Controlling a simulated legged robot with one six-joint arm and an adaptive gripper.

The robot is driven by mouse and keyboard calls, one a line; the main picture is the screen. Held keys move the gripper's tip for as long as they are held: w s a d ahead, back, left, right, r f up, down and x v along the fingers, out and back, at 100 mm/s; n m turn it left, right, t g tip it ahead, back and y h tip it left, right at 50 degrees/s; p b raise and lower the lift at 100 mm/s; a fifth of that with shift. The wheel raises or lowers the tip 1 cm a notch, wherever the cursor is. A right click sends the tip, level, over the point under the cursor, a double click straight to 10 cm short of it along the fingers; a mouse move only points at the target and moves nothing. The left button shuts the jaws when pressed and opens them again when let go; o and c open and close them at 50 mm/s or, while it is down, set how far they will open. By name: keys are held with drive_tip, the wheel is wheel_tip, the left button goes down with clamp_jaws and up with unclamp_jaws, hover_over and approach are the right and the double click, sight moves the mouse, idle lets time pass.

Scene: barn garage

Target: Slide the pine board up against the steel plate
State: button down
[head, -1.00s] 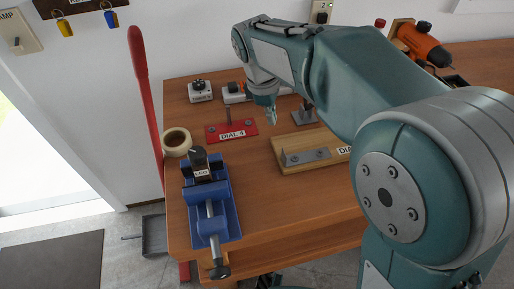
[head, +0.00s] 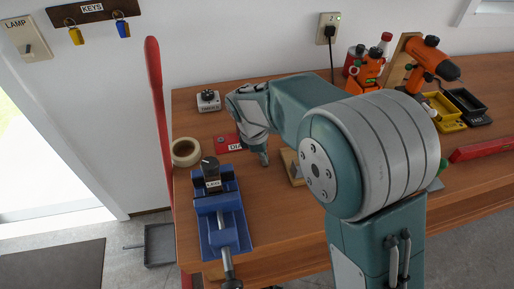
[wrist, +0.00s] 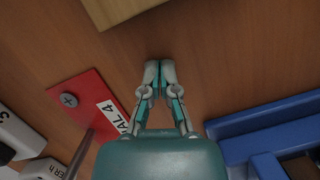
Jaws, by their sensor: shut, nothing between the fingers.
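The pine board (head: 290,164) is mostly hidden behind my arm in the head view; only its pale left end shows. In the wrist view its edge (wrist: 118,10) shows at the top, apart from my fingertips. My gripper (head: 264,158) points down just left of the board, low over the bench. In the wrist view my gripper (wrist: 160,72) has its fingertips together, with nothing between them. I cannot make out the steel plate in the current views; my arm covers the area around the board.
A red DIAL 4 plate (head: 226,142) lies left of my gripper and also shows in the wrist view (wrist: 85,108). A blue vise (head: 232,225) stands at the front left, beside a tape roll (head: 185,152). Bare bench lies between vise and board.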

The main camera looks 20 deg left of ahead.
sight(279, 165)
drive_tip(key=d, duration=0.4)
drive_tip(key=shift+w+d+r, duration=0.1)
drive_tip(key=shift+w+r, duration=0.05)
drive_tip(key=shift+w, duration=0.2)
drive_tip(key=shift+a, duration=0.35)
drive_tip(key=w+d, duration=0.1)
drive_tip(key=d, duration=0.5)
drive_tip(key=w+d, duration=0.1)
drive_tip(key=d, duration=0.5)
drive_tip(key=w+d, duration=0.2)
drive_tip(key=d, duration=0.4)
